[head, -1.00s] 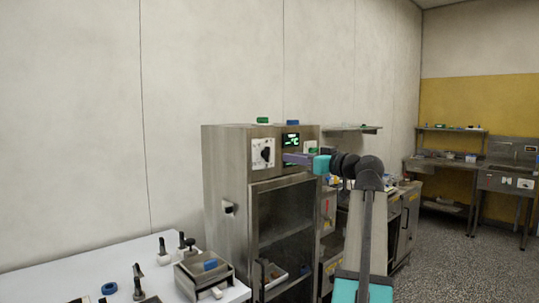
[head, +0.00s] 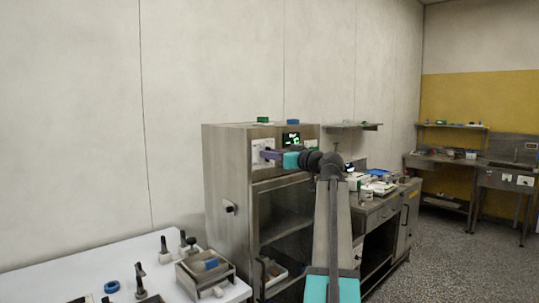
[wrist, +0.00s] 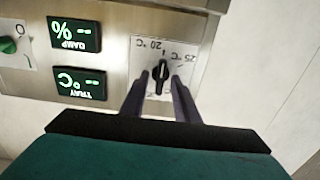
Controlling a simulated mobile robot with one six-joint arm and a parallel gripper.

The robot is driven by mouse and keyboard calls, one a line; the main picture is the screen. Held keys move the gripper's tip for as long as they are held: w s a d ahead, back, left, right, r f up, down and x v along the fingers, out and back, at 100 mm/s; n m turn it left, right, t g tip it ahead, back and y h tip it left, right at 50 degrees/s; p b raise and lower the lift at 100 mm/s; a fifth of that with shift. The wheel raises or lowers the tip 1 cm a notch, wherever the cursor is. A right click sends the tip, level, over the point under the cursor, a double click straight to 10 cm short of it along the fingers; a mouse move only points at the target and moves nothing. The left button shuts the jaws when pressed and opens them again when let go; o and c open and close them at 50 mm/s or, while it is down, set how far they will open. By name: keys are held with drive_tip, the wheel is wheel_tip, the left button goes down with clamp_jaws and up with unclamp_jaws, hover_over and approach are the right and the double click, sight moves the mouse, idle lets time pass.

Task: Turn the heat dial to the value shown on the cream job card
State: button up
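The heat dial (wrist: 160,73) is a black knob on a white plate with °C markings, seen upside down in the wrist view; "20 °C" and "25 °C" can be read and other marks are partly hidden. In the head view its white plate (head: 257,146) is on the cabinet's upper front, partly behind my gripper (head: 270,155). My gripper (wrist: 161,83) is open, with one purple finger on each side of the knob and gaps showing between. I cannot tell how close the tips are to the plate. I cannot make out a cream job card.
The steel cabinet (head: 226,175) has a TRAY °C display (wrist: 80,83), a DAMP % display (wrist: 74,34) and a green knob (wrist: 8,45) beside the dial. A white table (head: 80,270) with tools stands at left, a cluttered steel bench (head: 380,205) at right.

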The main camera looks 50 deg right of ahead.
drive_tip(key=c, duration=0.6)
drive_tip(key=shift+a+f, duration=0.1)
drive_tip(key=shift+a, duration=0.4)
clamp_jaws()
drive_tip(key=shift+d, duration=0.4)
